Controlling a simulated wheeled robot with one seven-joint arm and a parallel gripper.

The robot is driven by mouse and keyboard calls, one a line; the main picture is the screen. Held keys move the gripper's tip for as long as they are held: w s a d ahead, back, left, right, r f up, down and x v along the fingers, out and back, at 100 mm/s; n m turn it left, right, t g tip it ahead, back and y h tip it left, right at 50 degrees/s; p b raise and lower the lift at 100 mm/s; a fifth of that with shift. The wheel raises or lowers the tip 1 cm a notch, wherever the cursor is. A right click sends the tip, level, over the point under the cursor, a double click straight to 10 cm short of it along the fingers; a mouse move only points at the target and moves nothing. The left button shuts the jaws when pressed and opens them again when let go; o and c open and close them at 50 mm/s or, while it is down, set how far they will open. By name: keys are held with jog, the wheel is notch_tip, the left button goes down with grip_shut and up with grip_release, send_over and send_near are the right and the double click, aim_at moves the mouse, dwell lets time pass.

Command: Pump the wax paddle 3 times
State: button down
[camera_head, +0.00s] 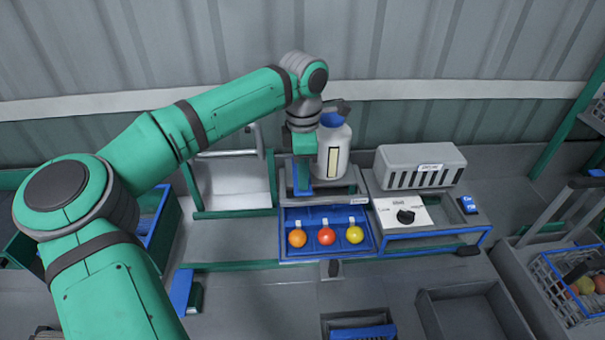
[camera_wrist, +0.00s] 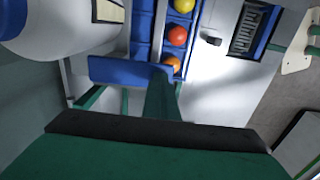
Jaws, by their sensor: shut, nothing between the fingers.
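The wax station has a white bottle (camera_head: 333,150) with a blue collar and a dark nozzle, standing on a grey base. A blue paddle (camera_wrist: 112,71) lies across the wrist view beside the bottle (camera_wrist: 62,25). The paddle also shows in the head view (camera_head: 302,171), just left of the bottle and partly hidden by my arm's end. My gripper (camera_head: 303,152) points down over the paddle, shut and empty. In the wrist view its green fingers (camera_wrist: 162,95) reach the paddle's near edge; I cannot tell whether they touch it.
A blue tray (camera_head: 311,217) in front holds an orange, a red and a yellow tomato. A white dial box (camera_head: 405,215) and a grey vented box (camera_head: 421,165) stand to the right. A grey bin (camera_head: 466,310) and a crate (camera_head: 575,290) are at the front right.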

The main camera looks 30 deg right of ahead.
jog(key=shift+w+f, duration=0.1)
jog(key=shift+f, duration=1.05)
jog(key=shift+w, duration=0.1)
jog(key=shift+a, duration=0.15)
jog(key=shift+d+r, duration=0.3)
jog(key=shift+r, duration=0.45)
jog(key=shift+s+a+r, duration=0.1)
jog(key=shift+s+r, duration=0.1)
jog(key=shift+r, duration=0.55)
jog(key=shift+f, duration=0.2)
